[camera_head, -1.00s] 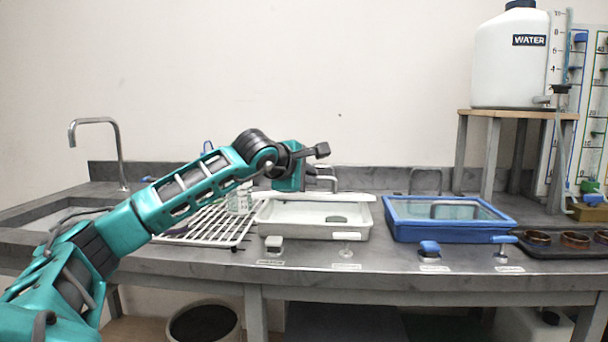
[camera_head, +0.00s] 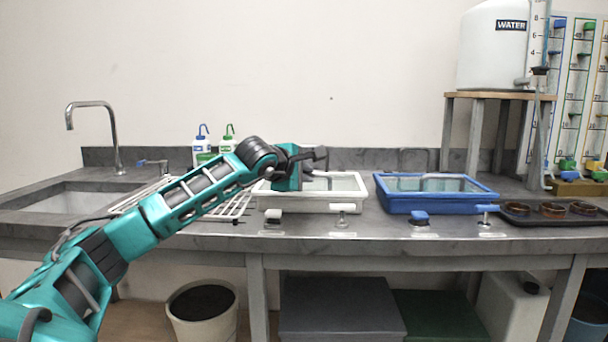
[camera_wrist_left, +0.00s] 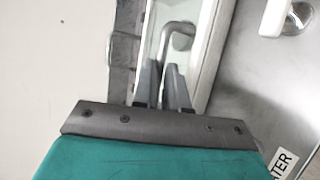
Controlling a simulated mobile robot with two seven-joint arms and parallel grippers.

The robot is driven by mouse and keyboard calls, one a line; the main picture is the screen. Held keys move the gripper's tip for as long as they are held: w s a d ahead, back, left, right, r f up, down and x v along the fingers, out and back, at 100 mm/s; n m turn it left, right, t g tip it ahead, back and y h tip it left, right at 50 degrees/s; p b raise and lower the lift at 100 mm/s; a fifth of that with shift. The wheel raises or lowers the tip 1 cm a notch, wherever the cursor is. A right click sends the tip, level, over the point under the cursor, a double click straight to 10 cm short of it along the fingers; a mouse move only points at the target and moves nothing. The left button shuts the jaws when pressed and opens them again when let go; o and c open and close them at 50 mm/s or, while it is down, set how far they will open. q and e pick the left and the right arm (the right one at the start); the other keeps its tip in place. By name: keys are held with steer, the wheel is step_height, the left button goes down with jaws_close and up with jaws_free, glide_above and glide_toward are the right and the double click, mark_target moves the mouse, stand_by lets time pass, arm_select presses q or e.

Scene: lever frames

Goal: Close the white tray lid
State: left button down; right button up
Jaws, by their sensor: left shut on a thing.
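The white tray (camera_head: 318,204) stands on the grey bench, centre of the head view. Its lid (camera_head: 345,184), a pale pane in a white frame, appears to lie flat or nearly flat over the tray; whether it is fully seated I cannot tell. My left gripper (camera_head: 316,157) is over the lid's left part, shut on the lid handle. The left wrist view shows the grey bent handle (camera_wrist_left: 178,32) at the fingers (camera_wrist_left: 163,80), with the lid's white frame (camera_wrist_left: 216,55) beside it. My right gripper is not in view.
A blue tray (camera_head: 420,204) with a clear lid stands to the right. A white wire rack (camera_head: 232,208) is at the left, partly behind my arm. Knobs line the bench front, including a white one (camera_head: 273,216). A sink (camera_head: 75,200) is far left.

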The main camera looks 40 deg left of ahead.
arm_select(q)
steer(key=shift+d+f+g, duration=0.15)
steer(key=shift+f+g, duration=0.05)
steer(key=shift+f, duration=0.45)
steer(key=shift+d+f+g, duration=0.15)
steer(key=shift+f+g, duration=0.05)
steer(key=shift+f, duration=0.4)
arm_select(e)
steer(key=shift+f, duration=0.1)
arm_select(q)
steer(key=c, duration=1.4)
jaws_free()
steer(key=shift+s+r, duration=0.1)
steer(key=shift+s, duration=0.1)
steer(key=shift+c, duration=0.2)
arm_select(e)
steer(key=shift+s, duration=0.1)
arm_select(q)
steer(key=shift+s+r, duration=0.25)
steer(key=shift+s, duration=0.3)
steer(key=r+b+v, duration=0.1)
steer(key=b+v, duration=0.1)
steer(key=v, duration=1)
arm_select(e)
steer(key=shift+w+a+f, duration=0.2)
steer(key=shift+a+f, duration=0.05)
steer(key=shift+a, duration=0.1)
arm_select(q)
steer(key=shift+w+a, duration=0.1)
